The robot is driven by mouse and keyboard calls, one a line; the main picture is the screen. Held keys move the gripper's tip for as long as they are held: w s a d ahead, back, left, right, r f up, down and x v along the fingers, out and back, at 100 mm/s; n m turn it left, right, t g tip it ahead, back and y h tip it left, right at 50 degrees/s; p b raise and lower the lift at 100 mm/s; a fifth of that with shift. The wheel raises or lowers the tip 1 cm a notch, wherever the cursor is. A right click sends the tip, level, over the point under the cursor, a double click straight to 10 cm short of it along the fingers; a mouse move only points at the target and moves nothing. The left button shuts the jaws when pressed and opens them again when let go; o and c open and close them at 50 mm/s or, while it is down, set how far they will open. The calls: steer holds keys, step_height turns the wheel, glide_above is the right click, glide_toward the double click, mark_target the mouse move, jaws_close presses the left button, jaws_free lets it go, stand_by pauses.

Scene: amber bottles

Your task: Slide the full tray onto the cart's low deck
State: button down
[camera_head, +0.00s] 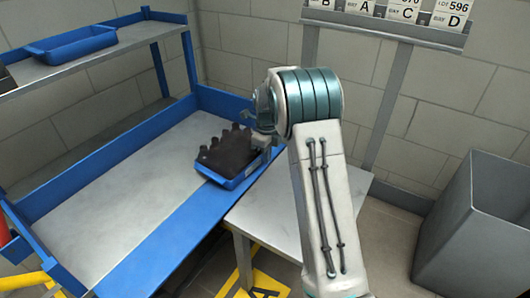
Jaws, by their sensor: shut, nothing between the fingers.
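A blue tray (236,182) holds several dark bottles (228,150) standing close together. It sits at the far right of the blue cart's grey low deck (120,195), over or beside the deck's blue right edge strip (165,240). I cannot tell whether it rests wholly on the deck. My gripper (262,143) is at the tray's right side, shut with nothing held. My arm and wrist hide much of it, so I cannot tell whether it touches the tray.
A grey table (268,222) stands against the cart's right side. An empty-looking blue tray (70,47) is on the cart's upper shelf (110,50). A grey bin (470,225) stands at right. Lettered cards (405,12) hang on the back wall. Most of the low deck is clear.

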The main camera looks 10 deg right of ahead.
step_height(320, 180, down, 6)
steer(key=shift+f+b, duration=0.1)
steer(key=shift+b, duration=0.6)
steer(key=shift+w+a+r, duration=0.15)
steer(key=shift+w+a, duration=0.55)
steer(key=shift+a, duration=0.05)
steer(key=shift+w+a+r, duration=0.15)
steer(key=shift+w+a, duration=0.5)
steer(key=shift+a, duration=0.1)
